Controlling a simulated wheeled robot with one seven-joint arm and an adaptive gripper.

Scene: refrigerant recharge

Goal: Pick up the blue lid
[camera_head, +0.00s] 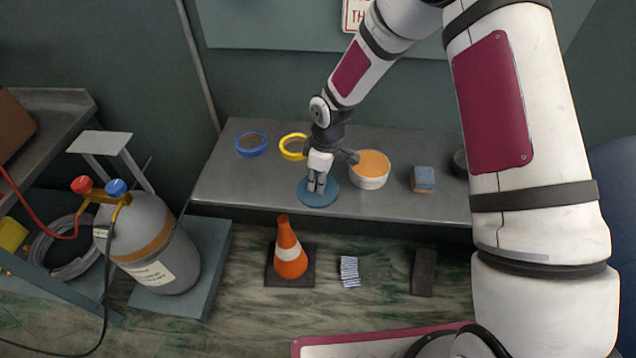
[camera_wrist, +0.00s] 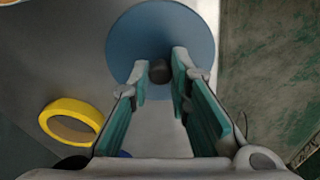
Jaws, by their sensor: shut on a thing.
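The blue lid (camera_head: 318,199) is a flat round disc near the front edge of the grey table. In the wrist view the lid (camera_wrist: 140,38) has a dark round knob (camera_wrist: 159,71) at its middle. My gripper (camera_head: 317,183) points down over the lid. In the wrist view its two teal-padded fingers (camera_wrist: 160,72) stand on either side of the knob and are shut on it. I cannot tell whether the lid rests on the table or is slightly off it.
An orange cone (camera_head: 288,252) stands on the floor. A gas tank (camera_head: 160,245) is at left.

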